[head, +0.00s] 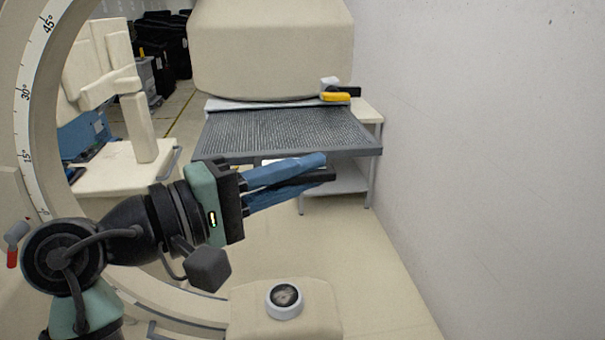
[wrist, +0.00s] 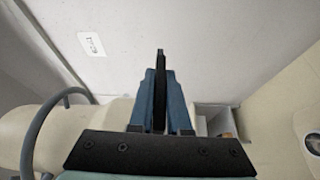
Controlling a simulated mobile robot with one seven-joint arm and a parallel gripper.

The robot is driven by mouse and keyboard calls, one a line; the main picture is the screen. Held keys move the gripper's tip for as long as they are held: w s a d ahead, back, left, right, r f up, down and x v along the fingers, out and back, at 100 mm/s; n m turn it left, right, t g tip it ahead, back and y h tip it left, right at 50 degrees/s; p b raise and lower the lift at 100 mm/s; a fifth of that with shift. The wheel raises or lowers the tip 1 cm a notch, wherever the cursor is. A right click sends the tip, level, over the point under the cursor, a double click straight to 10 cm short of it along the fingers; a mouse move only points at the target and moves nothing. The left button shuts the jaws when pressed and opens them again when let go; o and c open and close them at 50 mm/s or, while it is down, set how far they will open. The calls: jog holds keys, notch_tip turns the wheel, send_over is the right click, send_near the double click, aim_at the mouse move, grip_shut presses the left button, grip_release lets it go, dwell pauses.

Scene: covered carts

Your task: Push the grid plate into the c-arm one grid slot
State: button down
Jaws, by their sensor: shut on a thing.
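My gripper (head: 328,166) reaches right across the middle of the head view, with its blue fingers closed on a thin dark piece (head: 322,175). In the wrist view, the dark piece (wrist: 160,88) shows edge-on between the fingers and sticks out slightly past their tips. I cannot tell whether it is the grid plate. The c-arm (head: 28,105) shows as a large cream curve with degree marks at the left. I cannot make out its grid slot for certain.
A grey mesh-topped cart (head: 370,151) stands behind my gripper, under a big cream block (head: 272,45). A yellow-and-black object (head: 335,97) lies behind the mesh. A cream block with a round knob (head: 286,297) is below. A white wall (head: 480,130) bounds the right; floor between is clear.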

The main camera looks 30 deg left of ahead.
aim_at(216, 135)
jog(key=shift+w+a+r, duration=0.1)
jog(key=shift+w+a, duration=1.45)
jog(key=shift+w, duration=0.8)
jog(key=shift+w+a, duration=1.6)
jog(key=shift+w, duration=0.7)
jog(key=shift+w+a+r, duration=0.1)
jog(key=shift+w+a, duration=1.45)
jog(key=shift+w, duration=0.8)
jog(key=c, duration=0.8)
grip_release()
jog(key=shift+s+f, duration=0.1)
jog(key=shift+f, duration=0.15)
jog(key=b+v, duration=0.5)
jog(key=v, duration=0.6)
jog(key=shift+s+a+f+b, duration=0.1)
jog(key=shift+s+a+b, duration=0.05)
jog(key=shift+s+b, duration=0.15)
jog(key=shift+s+a, duration=0.3)
jog(key=shift+s, duration=0.3)
